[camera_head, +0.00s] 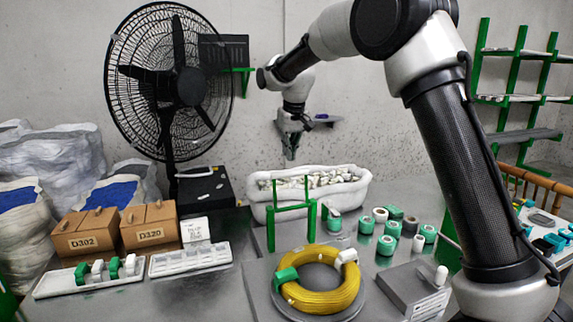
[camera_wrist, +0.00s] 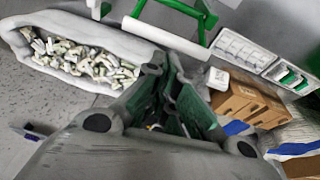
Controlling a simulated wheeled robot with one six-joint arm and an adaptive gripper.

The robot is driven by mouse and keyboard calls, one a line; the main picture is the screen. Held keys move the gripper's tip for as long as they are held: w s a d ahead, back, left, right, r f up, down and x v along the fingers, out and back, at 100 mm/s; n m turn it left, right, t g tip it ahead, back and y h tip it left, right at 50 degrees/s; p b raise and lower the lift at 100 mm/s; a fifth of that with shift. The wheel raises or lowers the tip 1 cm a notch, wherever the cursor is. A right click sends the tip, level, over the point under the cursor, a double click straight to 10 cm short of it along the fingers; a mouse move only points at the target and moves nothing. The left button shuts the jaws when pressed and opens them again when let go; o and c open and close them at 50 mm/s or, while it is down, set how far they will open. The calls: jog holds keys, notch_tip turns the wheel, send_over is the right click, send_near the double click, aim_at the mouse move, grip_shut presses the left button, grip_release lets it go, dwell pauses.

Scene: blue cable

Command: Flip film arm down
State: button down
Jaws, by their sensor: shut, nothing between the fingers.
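A green upright frame (camera_head: 291,221) with two posts and a crossbar stands on the bench behind a yellow cable coil (camera_head: 322,300); it may be the film arm, but I cannot tell for sure. The coil lies on a round grey plate, with a green clip (camera_head: 286,277) and a white clip (camera_head: 347,256) on it. My gripper (camera_head: 290,154) is shut and empty, pointing down, high above and behind the frame. In the wrist view, my gripper's fingers (camera_wrist: 171,72) come together, and green bars (camera_wrist: 178,8) show beyond them at the top.
A white bin (camera_head: 340,190) of small parts stands behind the frame and also shows in the wrist view (camera_wrist: 110,40). Several green and white spools (camera_head: 386,245) and a grey box (camera_head: 412,288) are at right. Cardboard boxes (camera_head: 148,238), trays (camera_head: 190,261) and a black fan (camera_head: 170,80) are at left.

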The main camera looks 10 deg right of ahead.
jog(key=shift+m+t, duration=0.4)
jog(key=shift+t, duration=0.1)
jog(key=w+r, duration=0.1)
jog(key=r, duration=0.2)
jog(key=w+r, duration=0.1)
jog(key=shift+w+a+r, duration=0.15)
jog(key=shift+w+a, duration=0.2)
jog(key=shift+a, duration=0.05)
notch_tip(320, 180, down, 9)
jog(key=shift+s+f, duration=0.2)
jog(key=shift+s, duration=0.1)
